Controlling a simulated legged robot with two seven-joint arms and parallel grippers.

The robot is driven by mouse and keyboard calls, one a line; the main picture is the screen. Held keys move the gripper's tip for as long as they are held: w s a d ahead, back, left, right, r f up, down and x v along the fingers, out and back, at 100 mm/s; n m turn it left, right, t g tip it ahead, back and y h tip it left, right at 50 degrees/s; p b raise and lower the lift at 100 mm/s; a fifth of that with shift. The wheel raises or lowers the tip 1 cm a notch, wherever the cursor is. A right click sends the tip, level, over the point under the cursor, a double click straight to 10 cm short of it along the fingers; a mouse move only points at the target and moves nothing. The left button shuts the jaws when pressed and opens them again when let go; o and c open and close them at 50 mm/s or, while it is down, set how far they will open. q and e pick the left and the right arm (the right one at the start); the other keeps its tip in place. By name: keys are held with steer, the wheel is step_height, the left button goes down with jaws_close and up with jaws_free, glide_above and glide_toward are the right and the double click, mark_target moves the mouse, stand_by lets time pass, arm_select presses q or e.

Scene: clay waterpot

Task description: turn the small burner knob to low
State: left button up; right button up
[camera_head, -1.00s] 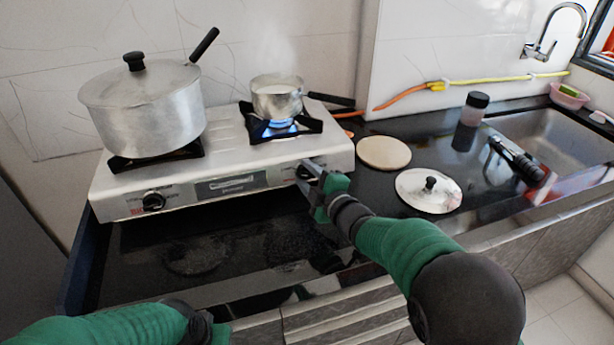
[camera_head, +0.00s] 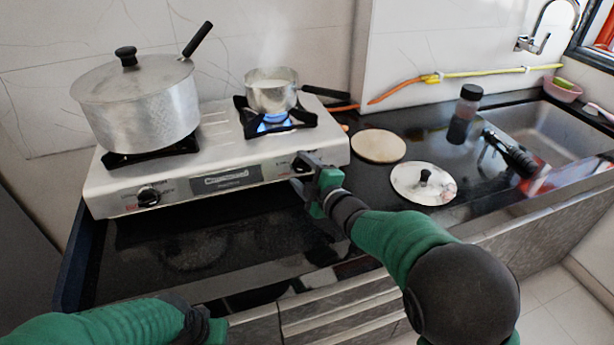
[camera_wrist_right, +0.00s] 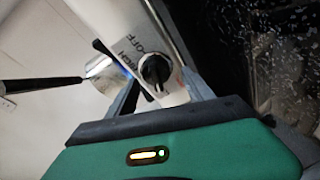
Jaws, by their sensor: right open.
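The small burner knob (camera_wrist_right: 156,70) is black and round, on the right of the stove's white front panel. In the right wrist view "OFF" and "HIGH" are printed beside it. My right gripper (camera_wrist_right: 162,93) is open, with one finger on each side of the knob; I cannot tell whether they touch it. In the head view my right gripper (camera_head: 303,172) hides part of the knob. A blue flame (camera_head: 272,122) burns under the small pot (camera_head: 272,97), which steams. My left arm shows at the lower left, but its fingers are outside the picture.
A large lidded pot (camera_head: 142,112) stands on the left burner, above another black knob (camera_head: 148,197). A jar (camera_head: 468,102) stands by the sink. The black counter before the stove is clear.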

steer(key=p+v, duration=0.1)
steer(key=v, duration=1.5)
steer(key=shift+s+p, duration=0.35)
steer(key=shift+p, duration=0.05)
steer(key=shift+d, duration=0.1)
